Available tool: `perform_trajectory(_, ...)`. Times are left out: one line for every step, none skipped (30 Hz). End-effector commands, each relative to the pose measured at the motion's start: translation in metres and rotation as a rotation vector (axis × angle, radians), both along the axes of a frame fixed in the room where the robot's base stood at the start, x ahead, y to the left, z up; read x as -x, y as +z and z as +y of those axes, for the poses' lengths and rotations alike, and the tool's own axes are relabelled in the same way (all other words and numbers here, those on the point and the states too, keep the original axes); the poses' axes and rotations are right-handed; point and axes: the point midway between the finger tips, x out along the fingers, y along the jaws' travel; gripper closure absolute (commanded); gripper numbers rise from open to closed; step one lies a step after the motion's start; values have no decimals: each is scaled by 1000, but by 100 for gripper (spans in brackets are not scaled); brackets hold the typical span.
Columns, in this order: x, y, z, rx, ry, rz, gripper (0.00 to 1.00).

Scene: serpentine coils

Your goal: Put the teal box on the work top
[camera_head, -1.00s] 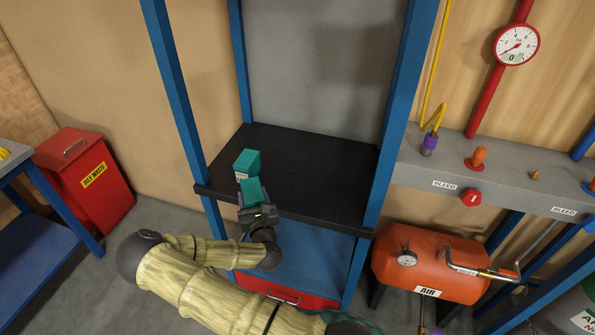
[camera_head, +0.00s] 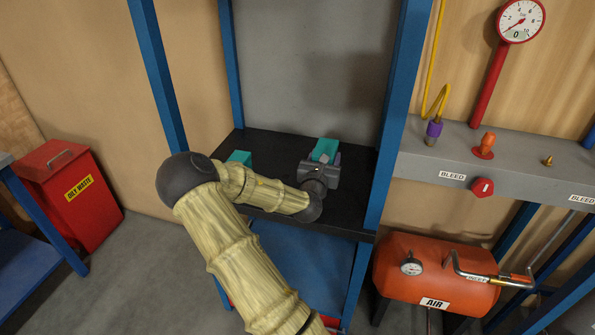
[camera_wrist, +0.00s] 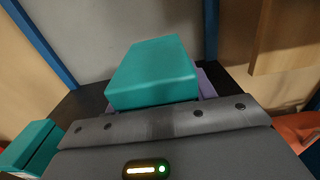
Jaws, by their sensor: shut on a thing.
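A teal box (camera_head: 325,148) is held in my gripper (camera_head: 324,159) over the right part of the black work top (camera_head: 272,148). In the wrist view the held box (camera_wrist: 152,72) fills the upper middle, with a purple-grey finger (camera_wrist: 207,84) showing beside it. My gripper is shut on it. I cannot tell whether its underside touches the work top. A second teal box (camera_head: 240,158) stands on the left part of the work top, partly hidden by my arm, and shows at the lower left of the wrist view (camera_wrist: 30,148).
Blue posts (camera_head: 399,110) frame the work top, with a grey panel (camera_head: 310,60) behind. A grey bench with a red knob (camera_head: 482,187) and an orange air tank (camera_head: 435,272) stand at right. A red oily-waste bin (camera_head: 75,195) is at far left. The work top's middle looks clear.

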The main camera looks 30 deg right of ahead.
Motion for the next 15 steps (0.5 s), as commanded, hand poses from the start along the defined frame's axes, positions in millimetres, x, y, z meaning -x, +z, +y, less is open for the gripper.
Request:
perform_trajectory(0, -5, 0, 0, 1, 1, 75)
perform_trajectory(0, -9, 0, 1, 1, 2, 75)
perform_trajectory(0, -15, 0, 0, 1, 4, 75)
perform_trajectory(0, -20, 0, 0, 0, 3, 75)
perform_trajectory(0, -26, -1, 0, 0, 4, 75)
perform_trajectory(0, -34, -1, 0, 0, 4, 75)
perform_trajectory(0, -39, -1, 0, 0, 4, 75)
perform_trajectory(0, -44, 0, 0, 1, 4, 75)
perform_trajectory(1, -50, -1, 0, -1, 3, 75)
perform_trajectory(0, -54, -1, 0, -1, 1, 75)
perform_trajectory(0, -57, 0, 1, 1, 1, 75)
perform_trajectory(0, -59, 0, 1, 2, 1, 75)
perform_trajectory(0, -60, 0, 1, 2, 0, 75)
perform_trajectory(0, -61, 0, 1, 2, 0, 75)
perform_trajectory(0, -61, 0, 2, 2, -1, 75)
